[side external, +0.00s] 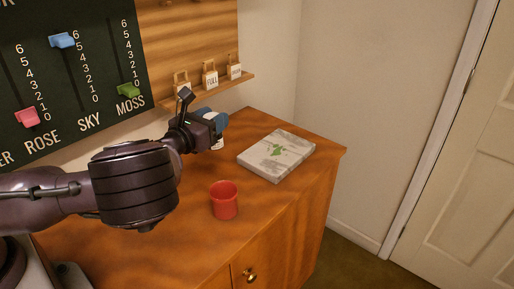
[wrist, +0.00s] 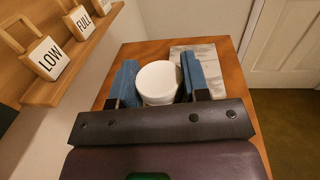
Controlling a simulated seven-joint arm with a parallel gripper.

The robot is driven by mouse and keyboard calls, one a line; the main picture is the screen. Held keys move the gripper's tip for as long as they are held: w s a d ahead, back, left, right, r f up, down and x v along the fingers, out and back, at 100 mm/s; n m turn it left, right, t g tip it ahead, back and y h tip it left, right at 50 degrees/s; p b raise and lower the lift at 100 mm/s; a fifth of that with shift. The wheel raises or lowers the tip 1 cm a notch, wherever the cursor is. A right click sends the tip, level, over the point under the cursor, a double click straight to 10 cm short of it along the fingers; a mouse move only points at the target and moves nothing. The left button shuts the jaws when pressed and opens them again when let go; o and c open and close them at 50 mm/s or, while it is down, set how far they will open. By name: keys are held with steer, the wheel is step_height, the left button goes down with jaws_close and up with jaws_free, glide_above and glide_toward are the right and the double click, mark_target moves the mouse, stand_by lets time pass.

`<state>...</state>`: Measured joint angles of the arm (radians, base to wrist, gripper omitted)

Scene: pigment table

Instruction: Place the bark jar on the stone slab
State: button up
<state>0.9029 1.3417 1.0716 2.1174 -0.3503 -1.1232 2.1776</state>
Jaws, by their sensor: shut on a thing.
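The stone slab (side external: 290,147) is a flat grey marbled block with a green splotch, lying on the right part of the wooden cabinet top. It also shows in the wrist view (wrist: 208,51), partly hidden behind a blue finger. My gripper (wrist: 159,82) has its blue fingers shut on a round white jar (wrist: 158,80), seen from above. In the side view my gripper (side external: 214,122) is left of the slab, with only a bit of the white jar (side external: 218,145) showing below it. No label reading "bark" is visible. I cannot tell whether the jar touches the cabinet top.
A red cup (side external: 224,201) stands on the cabinet top (side external: 180,240) in front of the gripper and slab. A wall shelf (side external: 215,88) with small tags, including LOW and FULL, is behind. A slider board (side external: 75,75) hangs at left.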

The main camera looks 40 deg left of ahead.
steer(key=w+d+r+h, duration=0.1)
steer(key=w+d+r, duration=0.1)
steer(key=d, duration=0.2)
glide_above(265, 159)
step_height(265, 159, down, 9)
steer(key=shift+w+f+m, duration=0.1)
steer(key=shift+f+m, duration=0.3)
steer(key=shift+f, duration=1.4)
steer(key=shift+f, duration=0.15)
steer(key=o, duration=1.1)
steer(key=shift+o, duration=0.2)
